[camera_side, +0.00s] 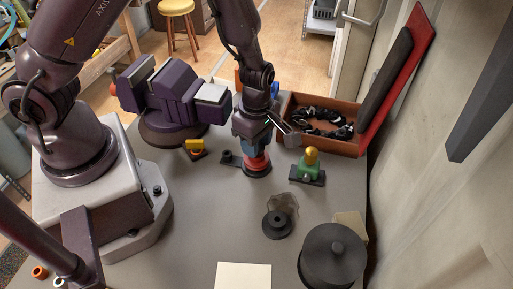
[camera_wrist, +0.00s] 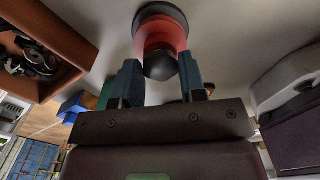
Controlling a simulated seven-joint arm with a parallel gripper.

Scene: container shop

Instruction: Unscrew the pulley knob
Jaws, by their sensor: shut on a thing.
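A red round piece with a dark flared base (camera_side: 257,164), which I take for the pulley knob, stands upright on the grey bench at the end of a small dark plate (camera_side: 230,160). In the wrist view it shows as a red body (camera_wrist: 161,35) with a dark faceted end (camera_wrist: 160,66). My gripper (camera_side: 256,150) points down over it. In the wrist view the blue fingers of my gripper (camera_wrist: 160,72) stand on both sides of the dark end, shut on it. The fingers hide the top of the piece in the side view.
A purple vise (camera_side: 180,100) stands behind left. An open wooden box (camera_side: 345,147) with dark parts lies behind right. A green fixture with a yellow knob (camera_side: 311,164) is close on the right. A dark spool (camera_side: 277,225) and a big round lidded pot (camera_side: 333,257) stand in front. The front middle is mostly clear.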

